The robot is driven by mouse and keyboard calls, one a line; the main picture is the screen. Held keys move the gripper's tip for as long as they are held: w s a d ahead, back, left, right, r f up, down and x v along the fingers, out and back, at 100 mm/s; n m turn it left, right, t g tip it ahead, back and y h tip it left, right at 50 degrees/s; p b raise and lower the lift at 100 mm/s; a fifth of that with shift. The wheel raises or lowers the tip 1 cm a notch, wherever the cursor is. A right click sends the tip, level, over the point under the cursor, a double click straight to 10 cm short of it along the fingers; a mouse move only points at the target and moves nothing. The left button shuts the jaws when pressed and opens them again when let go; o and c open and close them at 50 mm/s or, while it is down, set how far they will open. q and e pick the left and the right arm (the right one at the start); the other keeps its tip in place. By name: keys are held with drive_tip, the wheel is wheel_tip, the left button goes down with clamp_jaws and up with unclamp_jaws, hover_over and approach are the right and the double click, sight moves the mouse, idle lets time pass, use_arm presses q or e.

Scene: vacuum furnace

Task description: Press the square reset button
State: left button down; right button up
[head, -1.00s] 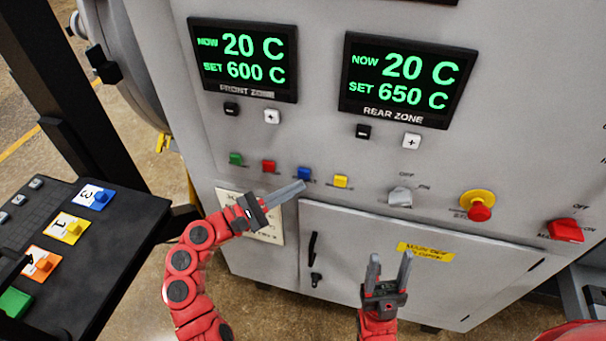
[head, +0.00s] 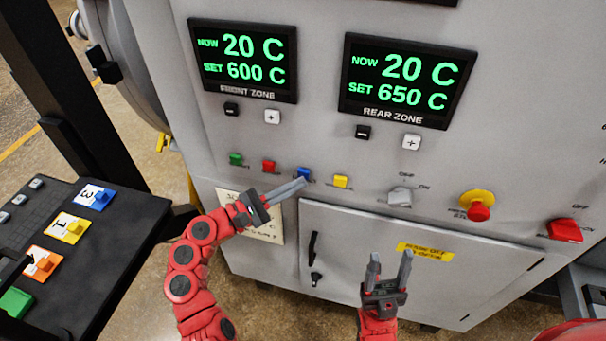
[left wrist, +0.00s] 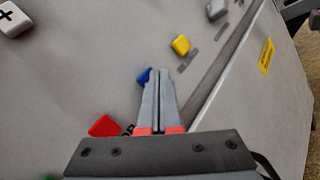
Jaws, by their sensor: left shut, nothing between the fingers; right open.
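In the left wrist view the tips (left wrist: 156,72) partly cover the blue button (left wrist: 144,76); red (left wrist: 104,126) and yellow (left wrist: 181,45) lie to either side. Contact cannot be told. My right gripper (head: 390,257) is open and empty before the lower door.
Front zone (head: 244,60) and rear zone (head: 407,81) displays sit above plus and minus keys. Right of the buttons are a grey switch (head: 400,197), a red-and-yellow emergency knob (head: 479,208) and a red main switch (head: 566,230). A black cart (head: 110,248) stands left.

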use_arm(q)
drive_tip(key=shift+w+d, duration=0.1)
drive_tip(key=shift+w, duration=0.3)
drive_tip(key=shift+s, duration=0.2)
idle(0.5)
drive_tip(key=shift+s+a+p, duration=0.25)
drive_tip(key=shift+s+p, duration=0.15)
drive_tip(key=shift+s, duration=0.3)
drive_tip(key=s, duration=0.1)
drive_tip(key=s+a+p, duration=0.1)
drive_tip(key=s, duration=0.2)
drive_tip(key=shift+s+a+p, duration=0.25)
drive_tip(key=shift+s+p, duration=0.05)
drive_tip(key=shift+s, duration=0.05)
idle(0.5)
